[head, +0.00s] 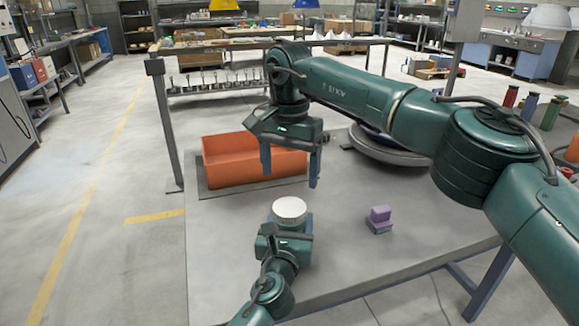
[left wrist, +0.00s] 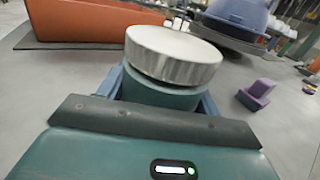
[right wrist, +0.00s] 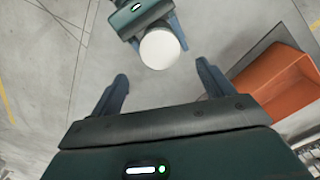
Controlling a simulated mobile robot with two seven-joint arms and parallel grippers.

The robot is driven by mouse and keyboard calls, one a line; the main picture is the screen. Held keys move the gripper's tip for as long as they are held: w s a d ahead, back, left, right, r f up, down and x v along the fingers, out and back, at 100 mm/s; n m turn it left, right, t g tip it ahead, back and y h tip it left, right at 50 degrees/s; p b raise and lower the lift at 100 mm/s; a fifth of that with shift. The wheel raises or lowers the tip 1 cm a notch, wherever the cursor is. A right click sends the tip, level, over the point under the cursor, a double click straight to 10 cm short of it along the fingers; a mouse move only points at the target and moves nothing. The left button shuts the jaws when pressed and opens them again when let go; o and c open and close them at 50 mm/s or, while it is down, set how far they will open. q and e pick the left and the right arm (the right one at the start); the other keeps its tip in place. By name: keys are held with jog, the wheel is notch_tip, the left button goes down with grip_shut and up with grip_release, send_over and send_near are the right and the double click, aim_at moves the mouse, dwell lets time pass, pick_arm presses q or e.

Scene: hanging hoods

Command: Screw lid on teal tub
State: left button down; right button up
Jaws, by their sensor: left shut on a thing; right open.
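The teal tub (left wrist: 160,93) is upright between the fingers of my left gripper (head: 284,232), which is shut on it above the table. The white ribbed lid (left wrist: 172,56) sits on top of the tub; I cannot tell how tightly it is seated. The lid (head: 289,209) hides most of the tub in the head view. My right gripper (head: 290,172) is open and empty, fingers pointing down, above and beyond the lid. In the right wrist view the lid (right wrist: 160,48) shows past the open fingertips, apart from them.
An orange bin (head: 240,166) stands on a dark mat at the table's back left. A round grey base (head: 388,150) lies behind my right arm. A small purple block (head: 379,218) sits on the table (head: 350,265) to the right. The table's front middle is clear.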

aim_at(290, 206)
jog(key=shift+f, duration=4)
jog(key=shift+c, duration=0.3)
